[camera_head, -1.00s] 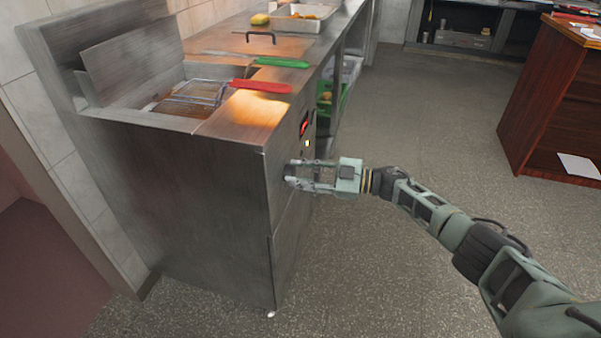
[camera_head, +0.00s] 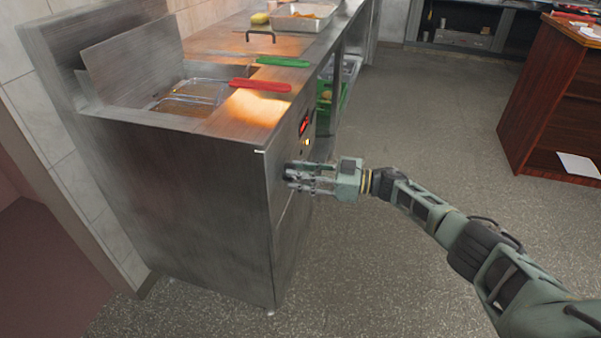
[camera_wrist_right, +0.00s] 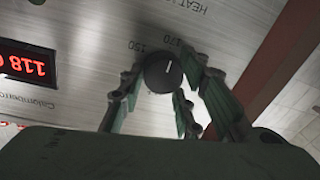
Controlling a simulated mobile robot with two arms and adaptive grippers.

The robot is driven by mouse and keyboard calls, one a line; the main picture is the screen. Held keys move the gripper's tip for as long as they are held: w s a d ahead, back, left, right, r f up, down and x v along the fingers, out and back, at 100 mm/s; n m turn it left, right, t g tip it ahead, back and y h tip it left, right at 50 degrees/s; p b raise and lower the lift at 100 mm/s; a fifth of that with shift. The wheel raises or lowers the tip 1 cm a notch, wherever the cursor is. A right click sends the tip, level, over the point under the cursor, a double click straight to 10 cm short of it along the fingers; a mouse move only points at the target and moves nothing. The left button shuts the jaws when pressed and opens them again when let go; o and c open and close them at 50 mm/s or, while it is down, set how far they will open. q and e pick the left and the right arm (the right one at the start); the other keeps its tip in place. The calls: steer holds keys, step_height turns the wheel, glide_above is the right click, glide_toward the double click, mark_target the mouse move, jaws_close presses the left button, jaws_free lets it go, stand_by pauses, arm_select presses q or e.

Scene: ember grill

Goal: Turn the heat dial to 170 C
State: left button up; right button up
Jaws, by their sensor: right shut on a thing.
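The heat dial is a round black knob (camera_wrist_right: 164,72) with a white pointer line, on the metal front panel of the fryer (camera_head: 190,200). In the right wrist view the numbers 150 and 170 are printed beside it, and the pointer line lies close to the 170 side. My right gripper (camera_wrist_right: 163,88) is shut on the knob, with fingers on both sides of it. In the head view my right gripper (camera_head: 292,174) reaches the fryer's front from the right, and the knob is mostly hidden there. My left gripper is not in view.
A red digital display (camera_wrist_right: 25,64) shows beside the dial, upside down and cut off. Red (camera_head: 260,85) and green (camera_head: 283,61) basket handles jut over the fryer's front edge. The floor (camera_head: 420,120) right of the fryer is clear up to a wooden cabinet (camera_head: 545,100).

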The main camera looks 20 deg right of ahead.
steer(key=shift+w+d+r, duration=0.2)
steer(key=shift+w+r, duration=0.05)
steer(key=shift+r, duration=0.1)
steer(key=o, duration=1)
steer(key=shift+w+f, duration=0.1)
steer(key=shift+o, duration=0.3)
steer(key=shift+a+f, duration=0.1)
steer(key=v, duration=1.2)
